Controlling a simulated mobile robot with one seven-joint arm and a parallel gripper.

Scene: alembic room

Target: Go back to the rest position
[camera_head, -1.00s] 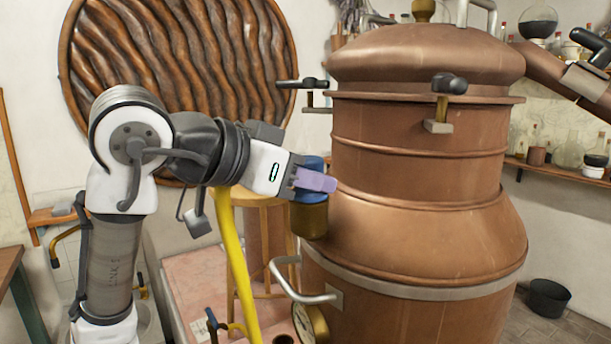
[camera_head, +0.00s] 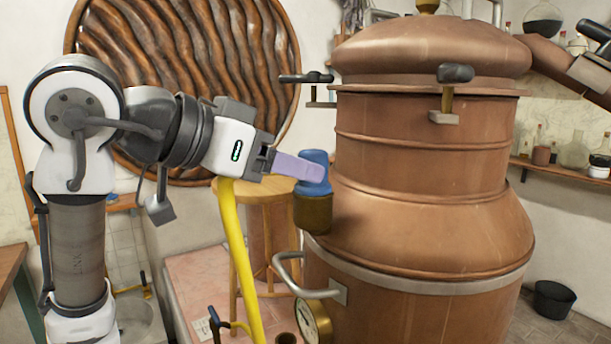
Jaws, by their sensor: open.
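My gripper (camera_head: 298,167) has pale purple fingers that point right in the head view. I see it side-on, with one finger covering the other; it is open. Its fingertips overlap the front of a blue cap or valve (camera_head: 318,158) on a brass fitting (camera_head: 313,212) at the left side of the copper still (camera_head: 420,215). I cannot tell whether the fingertips touch the blue part. My arm reaches in from the left, bent at the elbow.
A steel handle (camera_head: 288,272) and a round gauge (camera_head: 314,322) stick out low on the still. A yellow pipe (camera_head: 238,260) rises below my wrist. A wooden stool (camera_head: 262,190) stands behind. A black bucket (camera_head: 553,299) sits on the floor at right.

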